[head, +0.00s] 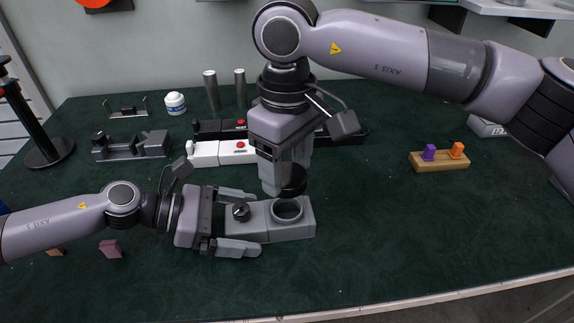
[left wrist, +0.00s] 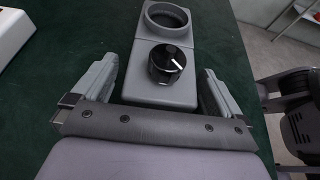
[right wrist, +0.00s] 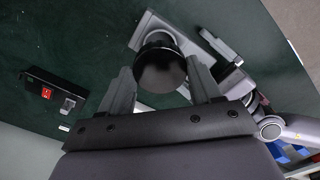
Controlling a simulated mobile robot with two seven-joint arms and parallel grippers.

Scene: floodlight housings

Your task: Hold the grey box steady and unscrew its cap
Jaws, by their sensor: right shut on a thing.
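The grey box (head: 275,235) lies on the green table, with a black knob (head: 241,211) on its left part and an open round threaded neck (head: 287,210) on its right part. In the left wrist view the knob (left wrist: 167,64) and the empty neck (left wrist: 167,14) both show. My right gripper (head: 290,182) is shut on the black cap (right wrist: 160,64), held above and apart from the neck. My left gripper (head: 240,222) is open, its fingers on both sides of the box's left end. Green gaps show between its fingers and the box in the left wrist view.
Behind stand white and black units with red buttons (head: 240,145), a grey fixture (head: 130,146), a white jar (head: 175,103) and metal cylinders (head: 211,90). A wooden block with purple and orange pegs (head: 440,162) is at right. The table's front right is clear.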

